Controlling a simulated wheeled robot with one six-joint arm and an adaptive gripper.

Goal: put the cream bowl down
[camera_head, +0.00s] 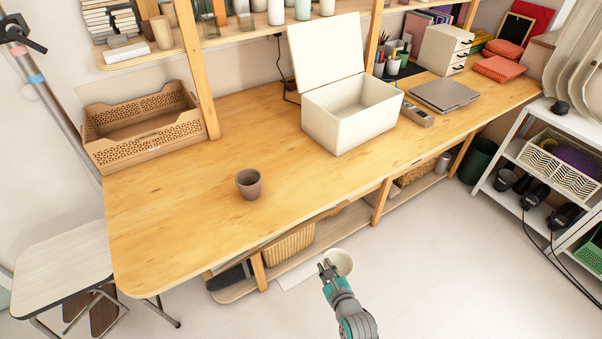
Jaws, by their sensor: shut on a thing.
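The cream bowl (341,261) is at the lower middle of the head view, in front of the desk and apart from the desk top. My gripper (328,268) is shut on the bowl's left side and partly covers it. The bowl appears to be held in the air over the floor, with its round opening facing up toward the camera. The wooden desk (220,235) stretches across the view behind it.
A brown cup (249,184) stands near the desk's front left. An open white box (350,112), a perforated crate (145,148) and a laptop (443,94) sit farther back. The desk's front left and the area around the cup are clear. A stool (62,262) stands at left.

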